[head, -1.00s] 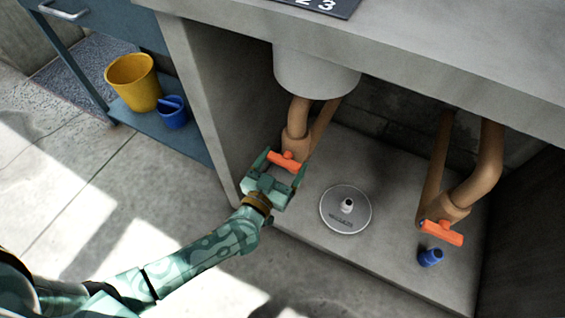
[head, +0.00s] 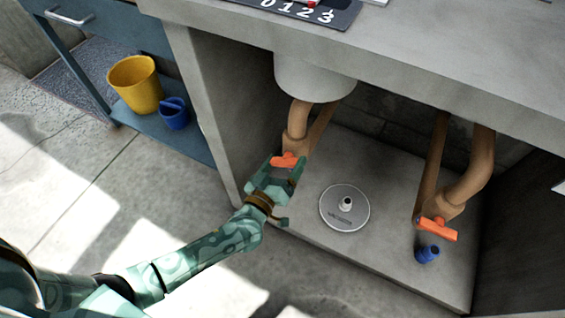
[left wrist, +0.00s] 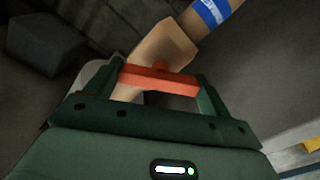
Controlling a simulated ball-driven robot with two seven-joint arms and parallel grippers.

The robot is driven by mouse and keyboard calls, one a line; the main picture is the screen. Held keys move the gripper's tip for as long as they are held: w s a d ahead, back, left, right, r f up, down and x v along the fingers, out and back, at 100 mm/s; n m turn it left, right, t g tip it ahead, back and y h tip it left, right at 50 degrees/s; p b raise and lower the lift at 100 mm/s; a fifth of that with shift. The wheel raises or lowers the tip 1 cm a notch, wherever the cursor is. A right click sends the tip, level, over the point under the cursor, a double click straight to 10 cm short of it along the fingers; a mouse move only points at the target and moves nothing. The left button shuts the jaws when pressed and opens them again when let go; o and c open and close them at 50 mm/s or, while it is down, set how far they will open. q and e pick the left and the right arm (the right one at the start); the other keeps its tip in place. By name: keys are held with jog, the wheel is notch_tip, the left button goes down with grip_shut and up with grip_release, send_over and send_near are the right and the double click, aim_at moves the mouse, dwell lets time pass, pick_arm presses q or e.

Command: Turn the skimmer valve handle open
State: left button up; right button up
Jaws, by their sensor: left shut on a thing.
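An orange valve handle (head: 284,161) sits on the left tan pipe (head: 299,121) under the counter. My green left gripper (head: 285,170) is at this handle, its fingers at the handle's two ends. In the left wrist view the handle (left wrist: 160,80) lies crosswise between the fingers, held by them. A blue band with white lettering (left wrist: 213,10) is on the pipe there; I cannot read it. A second orange handle (head: 437,229) is on the right pipe (head: 474,173), apart from the gripper. My right gripper is not in view.
A round metal disc (head: 344,209) with a short white stub lies on the slab, right of my left gripper. A blue fitting (head: 428,254) stands near the right handle. The counter (head: 400,62) overhangs the pipes. Yellow (head: 136,86) and blue (head: 173,114) buckets stand left.

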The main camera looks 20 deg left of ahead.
pick_arm(q)
jog(key=n, duration=0.3)
jog(key=shift+n, duration=1.3)
jog(key=n, duration=0.4)
jog(key=shift+f, duration=0.1)
jog(key=shift+n, duration=1)
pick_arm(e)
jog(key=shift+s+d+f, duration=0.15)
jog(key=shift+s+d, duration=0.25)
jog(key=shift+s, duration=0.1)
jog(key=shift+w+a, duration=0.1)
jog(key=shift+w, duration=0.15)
